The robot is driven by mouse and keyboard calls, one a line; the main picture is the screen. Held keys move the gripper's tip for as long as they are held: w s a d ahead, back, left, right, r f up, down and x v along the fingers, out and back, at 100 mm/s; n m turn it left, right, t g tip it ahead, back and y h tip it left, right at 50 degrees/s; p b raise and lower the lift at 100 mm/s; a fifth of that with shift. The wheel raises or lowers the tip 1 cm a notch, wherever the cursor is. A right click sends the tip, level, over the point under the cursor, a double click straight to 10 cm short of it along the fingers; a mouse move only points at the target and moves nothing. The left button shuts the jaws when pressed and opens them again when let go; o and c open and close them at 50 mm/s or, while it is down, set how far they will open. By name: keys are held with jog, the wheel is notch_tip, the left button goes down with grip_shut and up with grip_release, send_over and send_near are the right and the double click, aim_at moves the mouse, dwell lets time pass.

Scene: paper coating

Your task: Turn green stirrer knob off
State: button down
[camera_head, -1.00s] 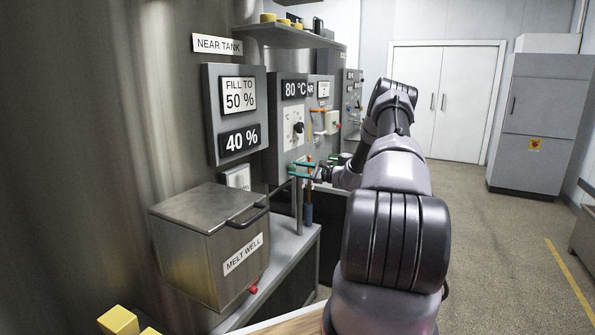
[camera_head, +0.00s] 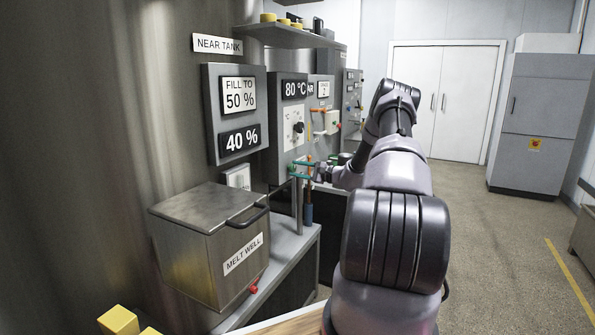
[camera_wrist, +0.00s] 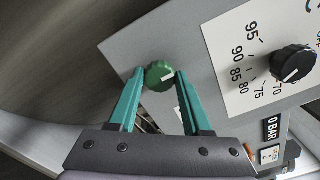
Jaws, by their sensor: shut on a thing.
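The green stirrer knob (camera_wrist: 159,76) is a round, ridged knob on the grey panel, in the upper middle of the wrist view. My gripper (camera_wrist: 160,78) has its two teal fingers on either side of the knob, shut on it at the fingertips. The knob's pointer mark and its labels are not readable here. In the head view, my gripper (camera_head: 301,170) is at the lower part of the control panel, with the knob small and hard to make out.
A black temperature dial (camera_wrist: 293,63) with a numbered scale sits to the right of the green knob. In the head view, the melt well (camera_head: 185,250) stands in front on the bench. A shelf (camera_head: 285,36) is above the panels.

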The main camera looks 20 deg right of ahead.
jog(key=shift+c, duration=1.7)
grip_release()
jog(key=shift+s, duration=0.1)
jog(key=v, duration=1)
jog(key=shift+s+d, duration=0.25)
jog(key=shift+d, duration=0.05)
